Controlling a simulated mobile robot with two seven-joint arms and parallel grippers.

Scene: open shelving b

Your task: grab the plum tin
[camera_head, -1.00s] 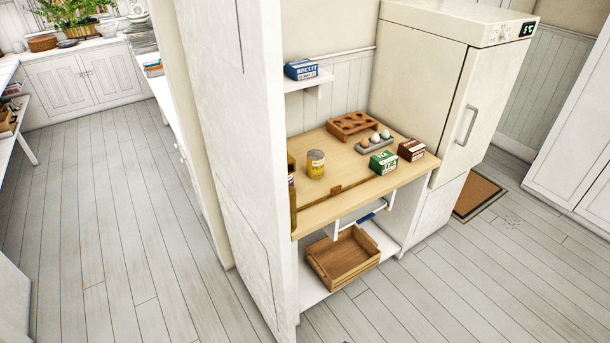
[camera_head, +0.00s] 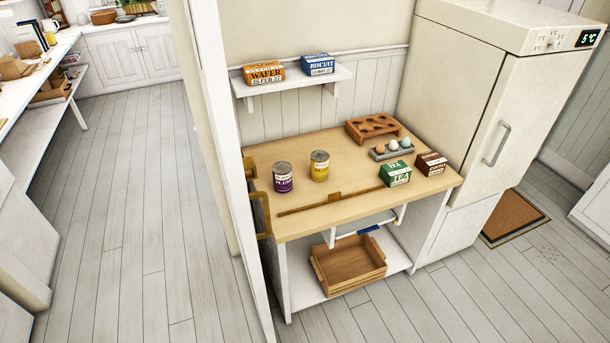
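The plum tin (camera_head: 282,178) is a purple-labelled can with a metal top. It stands upright on the wooden counter (camera_head: 350,208), near its left end. A yellow-labelled tin (camera_head: 319,166) stands upright just right of it, with a small gap between them. Neither of my grippers shows in the head view.
A wall shelf (camera_head: 292,88) above holds a wafer box (camera_head: 264,75) and a biscuit box (camera_head: 318,65). A green tea box (camera_head: 396,173), a brown box (camera_head: 431,163), an egg tray (camera_head: 391,150) and a wooden rack (camera_head: 373,128) stand to the right. A crate (camera_head: 348,264) sits below. Floor in front is clear.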

